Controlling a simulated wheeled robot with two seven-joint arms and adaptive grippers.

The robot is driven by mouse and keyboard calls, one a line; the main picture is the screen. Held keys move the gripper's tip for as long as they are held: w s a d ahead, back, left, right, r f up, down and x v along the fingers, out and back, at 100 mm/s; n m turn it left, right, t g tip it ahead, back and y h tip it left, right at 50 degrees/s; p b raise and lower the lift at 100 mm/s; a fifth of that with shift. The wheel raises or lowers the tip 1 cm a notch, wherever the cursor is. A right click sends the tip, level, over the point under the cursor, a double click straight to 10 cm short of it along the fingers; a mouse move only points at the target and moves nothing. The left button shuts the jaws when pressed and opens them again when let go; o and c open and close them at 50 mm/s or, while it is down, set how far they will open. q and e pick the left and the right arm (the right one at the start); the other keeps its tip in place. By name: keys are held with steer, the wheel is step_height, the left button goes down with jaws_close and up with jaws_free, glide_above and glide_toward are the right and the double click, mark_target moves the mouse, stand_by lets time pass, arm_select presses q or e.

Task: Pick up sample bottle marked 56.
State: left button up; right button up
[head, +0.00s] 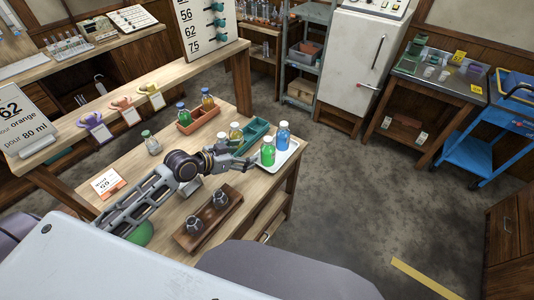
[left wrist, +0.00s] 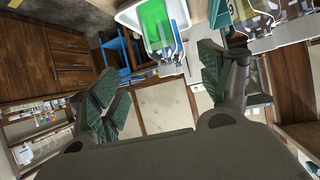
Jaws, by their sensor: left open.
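No bottle in view carries a number I can read, so I cannot tell which is marked 56. A green bottle (head: 268,152) and a blue bottle (head: 283,135) stand upright on a white tray (head: 290,152) at the table's right end. My left gripper (head: 248,162) is open and empty, just left of the green bottle. In the left wrist view the open fingers (left wrist: 163,95) are spread apart, with a green-filled container (left wrist: 155,22) beyond them at the top. A yellow bottle (head: 236,130) is by the green rack. My right gripper is not in view.
An orange rack (head: 198,120) holds bottles behind my arm. A green rack (head: 254,133) is close to the gripper. A clear bottle (head: 152,144) stands left. A wooden holder (head: 208,220) with dark glassware lies in front.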

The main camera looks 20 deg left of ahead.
mark_target(263, 150)
arm_select(q)
steer(key=x, duration=0.6)
steer(key=shift+p+x, duration=0.35)
steer(key=shift+x, duration=0.7)
steer(key=shift+w+d, duration=0.15)
steer(key=shift+w, duration=0.05)
steer(key=shift+f, duration=0.1)
